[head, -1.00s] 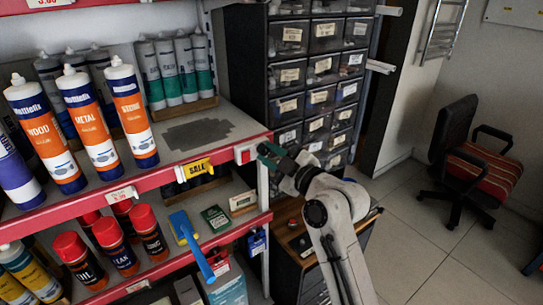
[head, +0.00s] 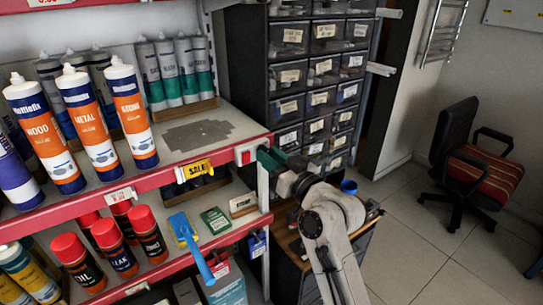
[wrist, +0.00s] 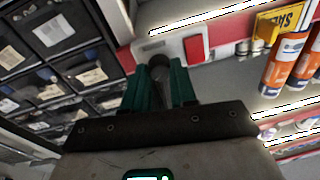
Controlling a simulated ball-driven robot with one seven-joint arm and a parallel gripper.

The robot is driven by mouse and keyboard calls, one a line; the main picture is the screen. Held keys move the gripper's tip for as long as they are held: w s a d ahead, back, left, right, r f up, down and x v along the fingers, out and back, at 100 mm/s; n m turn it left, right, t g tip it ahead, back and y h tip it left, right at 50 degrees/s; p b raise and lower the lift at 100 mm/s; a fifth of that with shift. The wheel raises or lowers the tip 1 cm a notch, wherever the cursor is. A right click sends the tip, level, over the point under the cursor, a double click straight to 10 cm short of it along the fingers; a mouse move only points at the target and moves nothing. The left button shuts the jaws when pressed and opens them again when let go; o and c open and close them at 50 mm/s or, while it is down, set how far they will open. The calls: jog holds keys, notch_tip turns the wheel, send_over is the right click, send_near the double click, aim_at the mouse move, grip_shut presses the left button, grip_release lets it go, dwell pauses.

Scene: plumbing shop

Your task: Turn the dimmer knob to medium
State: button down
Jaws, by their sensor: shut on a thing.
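The dimmer knob (wrist: 157,62) is a dark round knob in the wrist view, on a pale plate beside a red switch (wrist: 193,48). The pale plate (head: 240,155) also shows in the head view, at the right end of the red shelf edge; the knob is hidden there behind my gripper. My gripper (wrist: 160,82) has green fingers, one on each side of the knob, and is shut on it. In the head view my gripper (head: 266,160) reaches the plate from the right. I cannot make out a pointer or scale on the knob.
A yellow sale tag (head: 194,171) hangs on the shelf edge left of the plate. Glue cartridges (head: 135,115) stand on the shelf. A black drawer cabinet (head: 310,70) stands just behind my gripper. An office chair (head: 470,155) stands on open floor at right.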

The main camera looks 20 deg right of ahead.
jog(key=shift+a+m+t+h+p, duration=0.1)
jog(key=shift+m+t+h+p, duration=0.15)
jog(key=shift+m+p, duration=1.4)
jog(key=shift+a+m+t+h+p, duration=0.15)
jog(key=shift+m+h+p, duration=0.35)
jog(key=shift+m, duration=2.05)
jog(key=shift+d+f, duration=0.1)
jog(key=shift+d, duration=0.05)
jog(key=c, duration=0.9)
grip_release()
jog(key=b+v, duration=0.2)
jog(key=v, duration=0.9)
